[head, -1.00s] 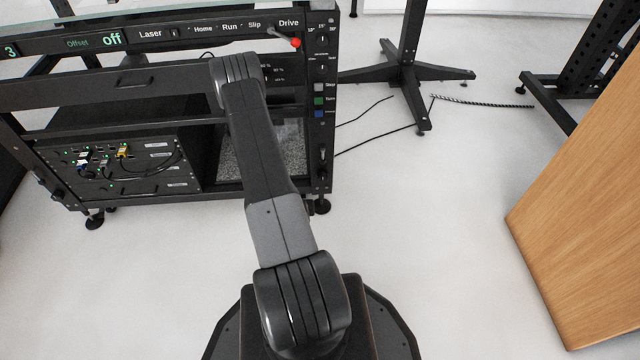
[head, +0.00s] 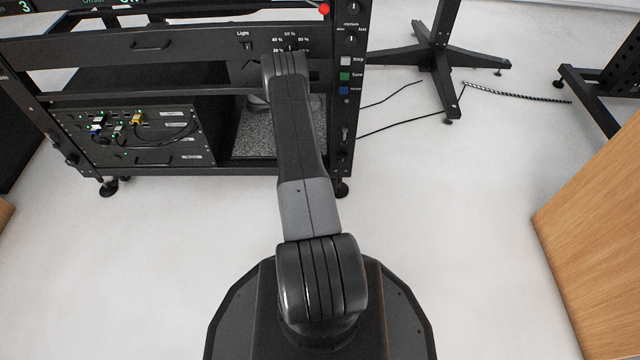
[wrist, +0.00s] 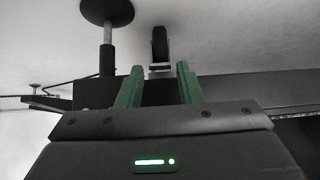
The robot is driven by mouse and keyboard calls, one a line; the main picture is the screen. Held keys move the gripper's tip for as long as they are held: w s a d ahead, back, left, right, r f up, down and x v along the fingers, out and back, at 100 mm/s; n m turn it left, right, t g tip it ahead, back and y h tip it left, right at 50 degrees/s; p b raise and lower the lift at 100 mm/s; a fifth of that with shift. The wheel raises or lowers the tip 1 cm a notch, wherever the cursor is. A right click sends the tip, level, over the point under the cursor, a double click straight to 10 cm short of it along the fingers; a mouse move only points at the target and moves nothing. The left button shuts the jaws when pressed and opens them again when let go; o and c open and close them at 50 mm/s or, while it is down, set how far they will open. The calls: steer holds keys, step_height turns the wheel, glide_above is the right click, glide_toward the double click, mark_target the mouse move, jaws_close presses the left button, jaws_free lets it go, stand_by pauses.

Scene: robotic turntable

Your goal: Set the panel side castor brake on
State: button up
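A castor (wrist: 160,44) with a dark wheel and a pale metal bracket shows in the wrist view, which is upside down with the floor at the top. My gripper (wrist: 160,66) has two green fingers spread apart. The castor lies beyond them, in line with the gap, and nothing is visibly gripped. A small pale part of the bracket shows between the fingertips; I cannot tell if it is the brake lever or how it is set. In the head view my arm hides my gripper and this castor.
A round levelling foot (wrist: 106,10) on a threaded stem stands left of the castor in the wrist view. The black turntable cabinet (head: 130,75) fills the upper left of the head view. A stand (head: 435,55), cables and a wooden panel (head: 600,230) are at right.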

steer(key=shift+x, duration=0.9)
steer(key=shift+c, duration=0.2)
steer(key=c, duration=0.7)
steer(key=shift+o, duration=0.2)
steer(key=shift+s+f+t, duration=0.15)
steer(key=shift+f+t, duration=0.45)
steer(key=shift+t, duration=0.3)
steer(key=shift+s+f+t, duration=0.15)
steer(key=shift+f+t, duration=0.45)
steer(key=shift+t, duration=0.3)
steer(key=shift+f+t, duration=0.55)
steer(key=shift+t, duration=0.45)
steer(key=o, duration=0.7)
steer(key=shift+s+r, duration=0.1)
